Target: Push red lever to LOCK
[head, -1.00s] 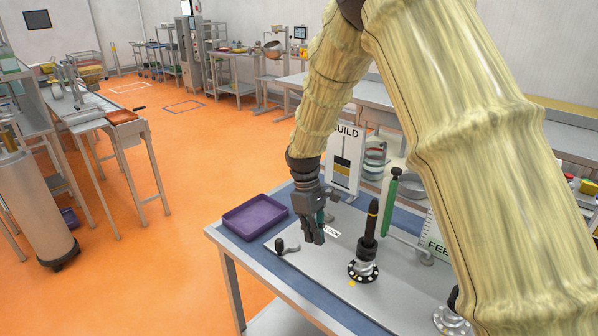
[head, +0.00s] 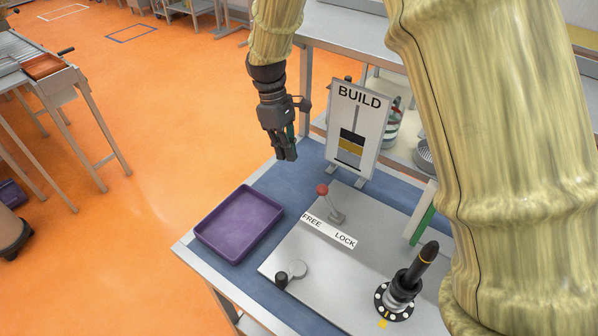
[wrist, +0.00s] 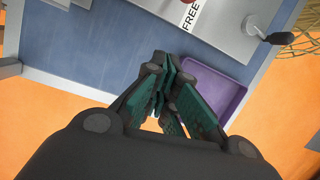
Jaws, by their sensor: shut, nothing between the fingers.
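The red lever (head: 322,189) stands on the grey plate in front of the BUILD sign, its ball knob leaning left. A white label (head: 329,230) in front of it reads FREE on the left and LOCK on the right; the knob is above the FREE side. In the wrist view, part of the FREE label (wrist: 191,15) shows at the top edge, with a bit of red beside it. My gripper (head: 288,157) is shut and empty, back and left of the lever and apart from it. Its green-padded fingers (wrist: 165,75) show in the wrist view.
A purple tray (head: 240,224) lies left of the plate (head: 325,270). The BUILD sign (head: 357,125) stands behind the lever. A black-and-silver crank (head: 290,271) and a dark upright post (head: 412,275) are nearer the front. Blue tabletop (head: 300,165) is bare under my gripper.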

